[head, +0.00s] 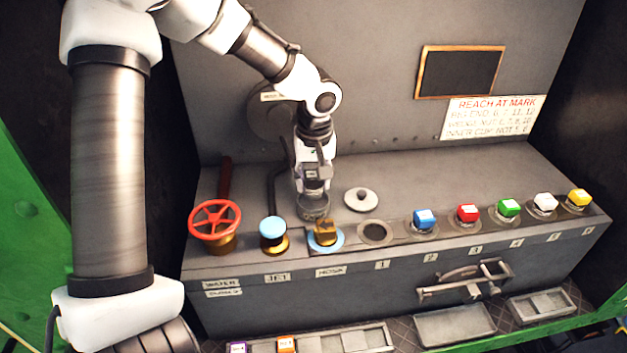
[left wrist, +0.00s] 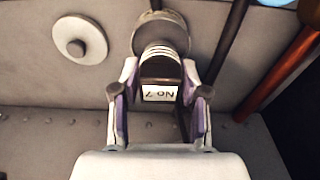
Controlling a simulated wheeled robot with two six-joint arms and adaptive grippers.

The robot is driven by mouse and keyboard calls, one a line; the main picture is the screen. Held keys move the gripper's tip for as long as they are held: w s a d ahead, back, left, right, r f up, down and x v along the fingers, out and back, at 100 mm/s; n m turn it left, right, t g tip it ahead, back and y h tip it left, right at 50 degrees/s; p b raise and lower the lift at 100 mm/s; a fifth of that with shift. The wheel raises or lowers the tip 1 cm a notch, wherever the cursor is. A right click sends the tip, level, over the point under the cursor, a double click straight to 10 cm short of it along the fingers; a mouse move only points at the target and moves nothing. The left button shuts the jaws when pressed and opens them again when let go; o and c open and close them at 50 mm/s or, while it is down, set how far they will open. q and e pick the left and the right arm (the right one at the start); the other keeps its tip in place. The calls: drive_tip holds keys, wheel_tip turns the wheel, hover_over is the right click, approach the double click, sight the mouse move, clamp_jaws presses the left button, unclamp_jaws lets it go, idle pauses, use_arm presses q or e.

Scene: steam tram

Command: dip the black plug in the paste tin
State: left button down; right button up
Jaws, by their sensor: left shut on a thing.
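My left gripper (head: 313,180) points down over the back of the bench, shut on the black plug (left wrist: 160,72). In the left wrist view the plug shows a dark head with a white "No 7" label and pale ridges, between the two fingers. The round grey paste tin (head: 313,208) stands directly below the gripper. The tin (left wrist: 176,28) also shows behind the plug's ridged end. I cannot tell whether the plug's tip is inside the tin or just above it. The tin's contents are hidden. My right gripper is not in view.
An empty round socket (head: 375,233) is in front. Coloured plugs, starting with a blue one (head: 424,218), line the bench edge rightwards. A red valve wheel (head: 215,219) and a blue-topped knob (head: 273,230) stand left.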

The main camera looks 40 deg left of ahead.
sight(313, 173)
use_arm(q)
wheel_tip(313, 173, up, 3)
drive_tip(key=shift+p, duration=0.45)
drive_tip(key=shift+r, duration=1)
